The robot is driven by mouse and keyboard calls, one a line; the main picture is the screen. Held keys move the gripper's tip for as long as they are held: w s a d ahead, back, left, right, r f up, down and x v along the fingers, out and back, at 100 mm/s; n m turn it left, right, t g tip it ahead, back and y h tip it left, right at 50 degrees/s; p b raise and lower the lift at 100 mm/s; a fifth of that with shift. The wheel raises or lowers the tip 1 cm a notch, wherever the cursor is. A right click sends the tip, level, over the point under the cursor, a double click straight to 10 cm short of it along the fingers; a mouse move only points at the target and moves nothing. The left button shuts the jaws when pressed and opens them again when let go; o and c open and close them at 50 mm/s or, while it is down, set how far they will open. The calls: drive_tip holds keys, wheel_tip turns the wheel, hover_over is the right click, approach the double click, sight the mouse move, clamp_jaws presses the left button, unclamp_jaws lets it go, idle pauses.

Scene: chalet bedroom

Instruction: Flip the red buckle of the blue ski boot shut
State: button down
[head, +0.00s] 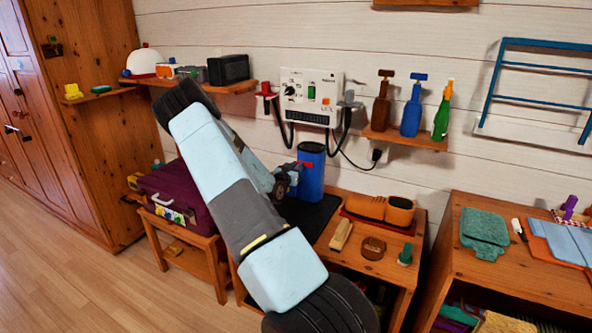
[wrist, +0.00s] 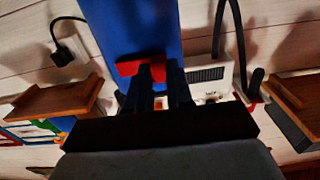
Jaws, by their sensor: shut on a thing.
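The blue ski boot (head: 311,176) stands upright on a dark mat (head: 318,222) on the wooden bench, close to the wall. Its red buckle (head: 303,163) shows as a small red strip high on the boot's side, next to my gripper (head: 296,170). In the wrist view the boot (wrist: 135,25) fills the upper middle, and the red buckle (wrist: 128,69) sits at the fingertips. My gripper (wrist: 162,75) is shut on the red buckle there. The fingers hide part of the buckle, and my arm hides the left of the mat.
A purple case (head: 177,195) stands on a stool left of my arm. Orange-and-black shoes (head: 380,209), a brush (head: 341,235) and a green-topped item (head: 405,254) stand right of the boot. Bottles (head: 411,108) stand on a wall shelf, and a white panel (head: 311,95) with hanging cables is behind.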

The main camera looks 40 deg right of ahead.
drive_tip(key=shift+g, duration=0.3)
drive_tip(key=c, duration=1)
unclamp_jaws()
drive_tip(key=shift+a, duration=0.1)
drive_tip(key=v, duration=1.3)
drive_tip(key=shift+a+f, duration=0.2)
drive_tip(key=shift+a, duration=0.05)
drive_tip(key=shift+s, duration=0.1)
